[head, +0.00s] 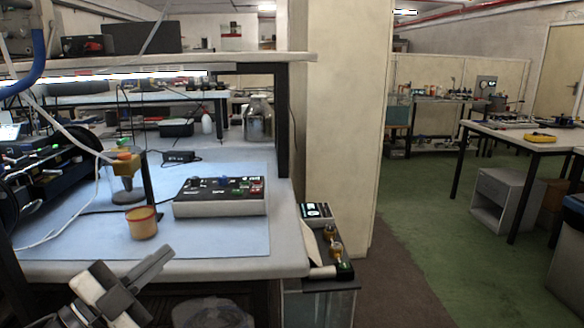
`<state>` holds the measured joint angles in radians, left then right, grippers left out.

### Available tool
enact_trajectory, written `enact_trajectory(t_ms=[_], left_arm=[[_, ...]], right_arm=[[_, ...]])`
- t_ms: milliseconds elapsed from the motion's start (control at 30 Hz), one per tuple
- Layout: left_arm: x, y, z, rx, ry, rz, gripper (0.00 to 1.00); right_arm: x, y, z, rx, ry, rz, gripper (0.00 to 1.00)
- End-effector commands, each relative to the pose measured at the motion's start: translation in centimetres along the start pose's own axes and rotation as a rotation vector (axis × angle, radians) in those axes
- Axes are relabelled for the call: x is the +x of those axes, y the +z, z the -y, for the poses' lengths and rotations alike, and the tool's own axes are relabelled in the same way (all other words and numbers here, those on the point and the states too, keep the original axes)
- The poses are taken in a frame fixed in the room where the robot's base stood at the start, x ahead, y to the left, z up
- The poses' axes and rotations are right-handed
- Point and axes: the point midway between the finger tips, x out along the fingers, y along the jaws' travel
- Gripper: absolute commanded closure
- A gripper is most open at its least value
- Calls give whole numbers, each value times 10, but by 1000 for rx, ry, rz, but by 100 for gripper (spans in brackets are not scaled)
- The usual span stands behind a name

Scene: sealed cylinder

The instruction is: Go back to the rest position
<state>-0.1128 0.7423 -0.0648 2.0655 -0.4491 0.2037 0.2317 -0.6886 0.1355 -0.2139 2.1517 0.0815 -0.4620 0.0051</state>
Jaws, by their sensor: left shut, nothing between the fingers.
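My left gripper (150,268) shows at the lower left, in front of the near edge of the workbench (225,268). Its dark grey fingers are together and point up and to the right, with nothing held between them. My right gripper is out of view.
A control box (220,197) and a glass vessel with an orange top (126,168) stand on the bench. A shelf (190,62) overhangs it. A low unit (328,245) stands by the pillar (340,130). Green floor (450,240) is open at right.

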Motion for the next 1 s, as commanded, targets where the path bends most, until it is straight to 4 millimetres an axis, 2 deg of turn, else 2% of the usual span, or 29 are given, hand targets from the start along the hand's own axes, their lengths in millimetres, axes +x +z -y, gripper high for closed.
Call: enact_trajectory(t_ms=[33,100,167,200,300,433,533,633,667,1000], left_arm=[[-16,14,-37,-166,-19,121,100],[-38,28,-83,-353,-26,282,100],[-59,34,-122,-498,-19,413,100],[-74,35,-148,-591,-7,497,100],[-108,26,-206,-789,31,679,100],[-140,6,-259,-975,85,844,100],[-154,-8,-281,-1060,115,913,97],[-160,-14,-291,-1096,129,943,69],[-160,-14,-292,-1100,131,946,65],[-160,-14,-292,-1098,132,946,65]], right_arm=[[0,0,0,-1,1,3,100],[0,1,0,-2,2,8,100],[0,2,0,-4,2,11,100],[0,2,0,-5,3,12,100],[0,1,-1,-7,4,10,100],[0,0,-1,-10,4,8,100],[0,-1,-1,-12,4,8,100],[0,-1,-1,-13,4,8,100],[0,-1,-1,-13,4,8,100],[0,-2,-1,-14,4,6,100]])
